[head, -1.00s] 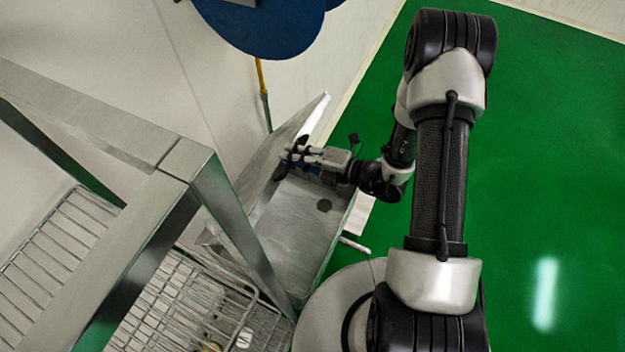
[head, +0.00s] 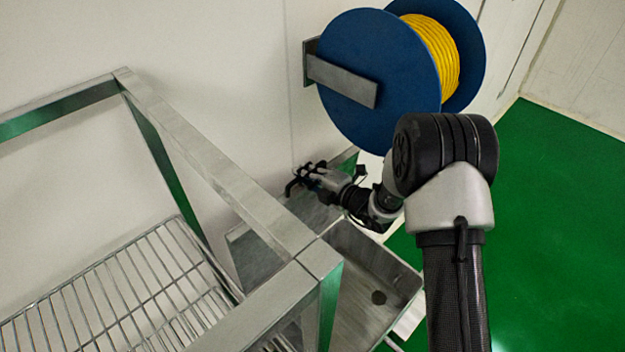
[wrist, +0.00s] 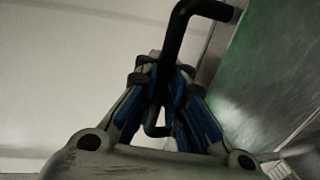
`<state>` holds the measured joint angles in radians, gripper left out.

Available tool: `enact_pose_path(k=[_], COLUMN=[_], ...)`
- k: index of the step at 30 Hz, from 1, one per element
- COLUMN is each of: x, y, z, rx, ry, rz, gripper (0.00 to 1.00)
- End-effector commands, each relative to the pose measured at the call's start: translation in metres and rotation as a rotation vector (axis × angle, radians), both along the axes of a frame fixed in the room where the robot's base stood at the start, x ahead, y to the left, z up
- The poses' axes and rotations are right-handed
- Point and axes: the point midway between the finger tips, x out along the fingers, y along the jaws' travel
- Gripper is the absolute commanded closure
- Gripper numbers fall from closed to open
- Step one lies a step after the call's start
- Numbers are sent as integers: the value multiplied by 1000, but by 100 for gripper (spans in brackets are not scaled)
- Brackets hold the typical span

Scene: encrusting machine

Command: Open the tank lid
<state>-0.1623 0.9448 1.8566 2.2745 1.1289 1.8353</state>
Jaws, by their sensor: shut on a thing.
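The tank (head: 345,243) is a grey metal box, with its inside and a dark round drain hole visible in the head view. The lid (head: 318,212) is a metal panel raised off the tank, leaning back toward the wall on the far side. My gripper (head: 305,178) is at the lid's upper part, partly hiding it. In the wrist view, my gripper (wrist: 163,98) has its blue-padded fingers closed around a bent black handle (wrist: 182,25). A metal plate, apparently the lid (wrist: 270,75), fills the right of that view.
A blue reel (head: 370,75) with yellow hose is mounted on the wall just above my gripper. A metal frame (head: 215,165) with a wire rack (head: 120,290) stands to the left. Green floor (head: 540,220) is clear on the right.

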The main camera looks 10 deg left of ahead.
Motion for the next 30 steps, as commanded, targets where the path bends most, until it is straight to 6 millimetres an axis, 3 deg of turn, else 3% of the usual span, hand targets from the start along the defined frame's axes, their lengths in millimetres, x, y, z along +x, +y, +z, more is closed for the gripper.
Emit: enact_pose_path(k=[10, 11, 20, 30], x=[3, 3, 2, 1], y=[-1, -1, -1, 0], z=[4, 4, 1, 1], rx=[4, 4, 1, -1], ry=[-8, -8, -4, -3], rz=[-4, -4, -3, -2], gripper=[100, 90, 70, 70])
